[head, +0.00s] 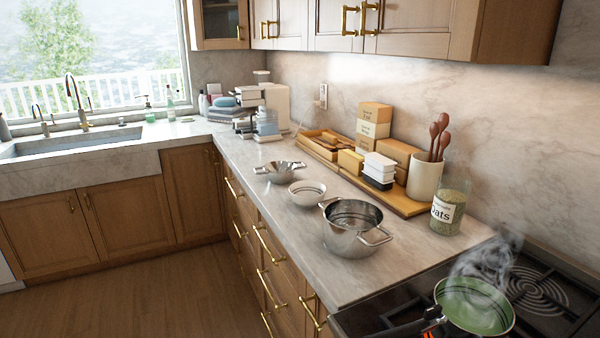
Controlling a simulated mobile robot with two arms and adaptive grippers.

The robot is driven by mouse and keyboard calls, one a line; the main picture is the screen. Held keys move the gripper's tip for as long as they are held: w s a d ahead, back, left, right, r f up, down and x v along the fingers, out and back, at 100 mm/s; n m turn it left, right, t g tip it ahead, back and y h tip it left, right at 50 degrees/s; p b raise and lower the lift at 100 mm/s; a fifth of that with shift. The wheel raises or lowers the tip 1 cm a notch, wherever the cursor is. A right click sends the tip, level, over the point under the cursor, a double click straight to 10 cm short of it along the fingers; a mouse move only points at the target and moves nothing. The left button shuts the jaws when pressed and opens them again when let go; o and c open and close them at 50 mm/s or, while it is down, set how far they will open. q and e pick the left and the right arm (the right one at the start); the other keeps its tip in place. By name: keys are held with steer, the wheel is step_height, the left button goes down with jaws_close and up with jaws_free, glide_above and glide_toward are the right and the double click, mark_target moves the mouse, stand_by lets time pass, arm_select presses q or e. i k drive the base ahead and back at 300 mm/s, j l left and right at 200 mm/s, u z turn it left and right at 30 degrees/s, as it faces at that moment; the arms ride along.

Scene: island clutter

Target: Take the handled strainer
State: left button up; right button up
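A shallow metal dish with a small handle on each side (280,168) sits on the marble counter, left of the wall-side tray; it looks like the handled strainer, though any holes are too small to make out. A larger metal pot with two loop handles (350,240) stands nearer. Neither of my grippers is in view.
A smoking green pan (474,305) is on the stove (555,295), with an orange glow beneath its handle. An oats jar (448,212), a utensil crock (424,180) and a wooden tray (400,205) with boxes line the wall. The counter's front strip (265,205) is clear.

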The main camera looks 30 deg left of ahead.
mark_target(278, 171)
steer(key=j+z, duration=0.1)
steer(key=z, duration=0.3)
steer(key=i+j+z, duration=0.2)
steer(key=j+z, duration=0.15)
steer(key=j, duration=0.65)
steer(key=j+z, duration=0.35)
steer(key=j, duration=0.7)
steer(key=i, duration=0.05)
